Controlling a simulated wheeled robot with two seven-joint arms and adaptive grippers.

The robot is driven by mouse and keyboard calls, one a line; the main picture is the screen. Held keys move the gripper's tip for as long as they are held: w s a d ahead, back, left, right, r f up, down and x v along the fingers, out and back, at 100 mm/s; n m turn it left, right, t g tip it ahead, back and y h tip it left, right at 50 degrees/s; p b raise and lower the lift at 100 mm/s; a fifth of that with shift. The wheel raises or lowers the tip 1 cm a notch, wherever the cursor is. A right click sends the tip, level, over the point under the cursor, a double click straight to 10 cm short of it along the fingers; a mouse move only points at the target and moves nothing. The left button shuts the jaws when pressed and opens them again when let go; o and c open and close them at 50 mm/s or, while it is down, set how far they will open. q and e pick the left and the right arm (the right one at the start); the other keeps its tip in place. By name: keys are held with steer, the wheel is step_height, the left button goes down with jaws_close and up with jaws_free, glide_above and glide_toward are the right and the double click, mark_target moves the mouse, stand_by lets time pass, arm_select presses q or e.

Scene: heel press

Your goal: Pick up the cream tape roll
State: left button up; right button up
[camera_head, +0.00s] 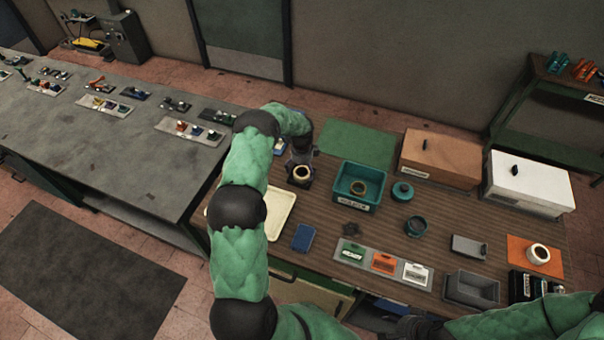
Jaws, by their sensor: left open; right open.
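A second pale roll (540,263) lies on an orange mat at the right. My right gripper (413,327) is at the bottom edge, dark and partly cut off, open, away from the rolls.
The teal bin (347,204) stands right of my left gripper. A cream tray (284,212) is partly hidden behind my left arm. A green mat (357,143), a brown box (440,158) and a white box (527,186) line the back. A grey bin (473,299) stands front right.

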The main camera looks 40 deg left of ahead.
arm_select(q)
steer(key=shift+f, duration=0.5)
steer(key=c, duration=1.2)
steer(key=shift+r, duration=0.1)
